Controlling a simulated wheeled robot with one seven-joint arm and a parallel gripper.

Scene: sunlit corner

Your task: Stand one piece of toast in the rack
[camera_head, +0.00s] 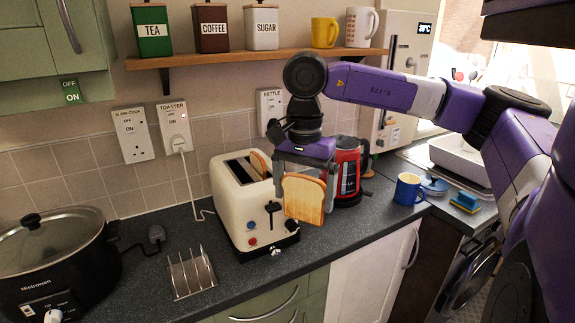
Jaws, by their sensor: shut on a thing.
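My gripper (305,172) is shut on a piece of toast (304,199) and holds it upright in front of the right side of the toaster. The toast is golden brown with a darker crust. The cream toaster (232,208) stands on the counter behind and left of it. Another piece of toast (259,163) sticks up from a toaster slot. The metal toast rack (191,274) stands empty on the counter, left of and nearer than the toaster. My gripper is to the right of the rack and above it.
A black slow cooker (58,262) stands at the left. A red kettle (346,170) is just behind my gripper, with a blue mug (408,189) to its right. A wooden shelf (258,57) with canisters runs above. The counter around the rack is mostly clear.

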